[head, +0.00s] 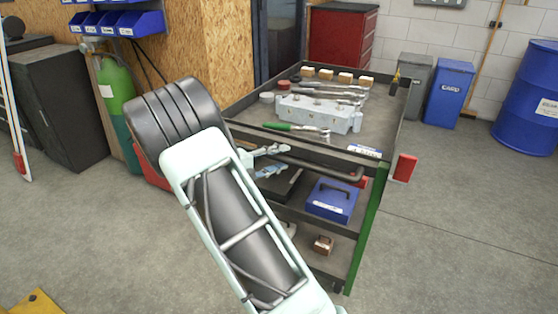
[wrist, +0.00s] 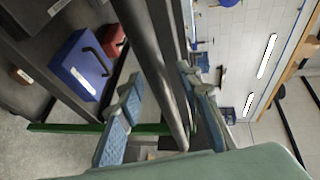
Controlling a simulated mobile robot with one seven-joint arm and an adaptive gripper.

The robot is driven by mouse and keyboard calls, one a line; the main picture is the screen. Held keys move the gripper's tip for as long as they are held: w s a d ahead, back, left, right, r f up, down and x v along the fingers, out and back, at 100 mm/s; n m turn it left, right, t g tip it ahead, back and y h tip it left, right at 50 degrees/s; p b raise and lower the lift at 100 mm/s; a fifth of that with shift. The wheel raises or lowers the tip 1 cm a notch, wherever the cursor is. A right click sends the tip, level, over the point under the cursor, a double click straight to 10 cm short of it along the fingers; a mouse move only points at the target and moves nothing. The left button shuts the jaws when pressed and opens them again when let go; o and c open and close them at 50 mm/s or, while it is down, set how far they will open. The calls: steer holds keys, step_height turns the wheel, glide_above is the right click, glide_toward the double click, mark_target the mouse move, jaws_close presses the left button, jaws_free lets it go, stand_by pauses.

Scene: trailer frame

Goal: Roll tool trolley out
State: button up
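The tool trolley (head: 372,118) is a dark grey cart with green uprights, standing right of centre in the head view. Its push handle (head: 330,174) is a dark bar along the near end, below the top tray; it also crosses the wrist view (wrist: 160,65). My gripper (head: 284,158) is at the left part of this handle. In the wrist view my gripper (wrist: 162,88) is open, with one blue-padded finger on each side of the bar. A gap shows between the bar and the left finger; contact at the right finger is unclear. My arm hides the trolley's near left corner.
Tools and a grey metal block (head: 320,112) lie on the top tray; a blue box (head: 332,200) is on a lower shelf. A dark cabinet (head: 58,105) is left. The floor in front is clear.

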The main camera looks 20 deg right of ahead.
steer(key=shift+c, duration=0.6)
jaws_close()
